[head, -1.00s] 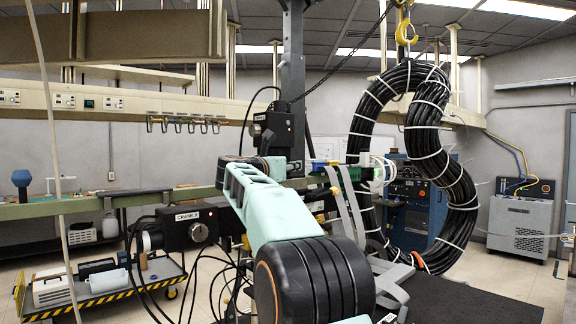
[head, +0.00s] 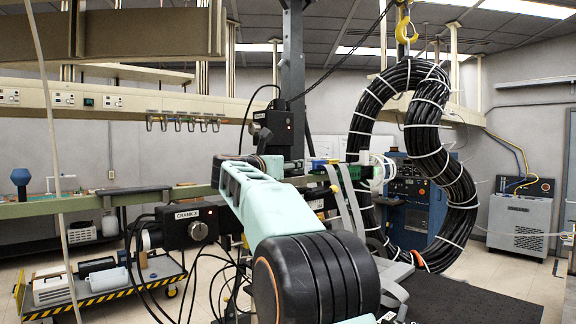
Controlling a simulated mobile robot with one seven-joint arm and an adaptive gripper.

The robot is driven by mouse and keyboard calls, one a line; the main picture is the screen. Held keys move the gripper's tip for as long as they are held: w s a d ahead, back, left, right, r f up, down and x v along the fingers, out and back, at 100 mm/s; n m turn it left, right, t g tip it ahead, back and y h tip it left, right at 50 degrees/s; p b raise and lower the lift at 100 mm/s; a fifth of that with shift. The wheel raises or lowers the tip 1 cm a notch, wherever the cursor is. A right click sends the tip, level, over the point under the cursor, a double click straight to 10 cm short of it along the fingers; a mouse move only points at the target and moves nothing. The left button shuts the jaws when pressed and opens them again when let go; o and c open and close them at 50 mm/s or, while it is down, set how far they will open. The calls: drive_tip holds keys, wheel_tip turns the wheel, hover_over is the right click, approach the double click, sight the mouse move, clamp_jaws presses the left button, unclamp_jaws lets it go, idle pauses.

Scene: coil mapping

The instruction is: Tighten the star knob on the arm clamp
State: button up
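My mint-green arm (head: 275,208) crosses the middle of the head view, with a large black joint at the bottom. Its far end turns right to a small dark and grey part that looks like my gripper (head: 296,167), against a blue-and-green fitting (head: 322,164) on a horizontal bar. The fingers are too small and covered to read. The bar leads right to a white round flange (head: 380,172) at the black coil (head: 424,140). I cannot make out the star knob or the arm clamp; they may be hidden behind my arm or lost among the small fittings.
A box labelled CRANK X (head: 187,224) with a round knob sits left of my arm, with loose cables below. A dark column (head: 292,70) stands behind. The coil hangs from a yellow hook (head: 404,28). A striped cart (head: 98,285) stands at lower left.

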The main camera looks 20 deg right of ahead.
drive_tip(key=v, duration=0.6)
drive_tip(key=shift+s+a, duration=0.2)
drive_tip(key=shift+s, duration=0.15)
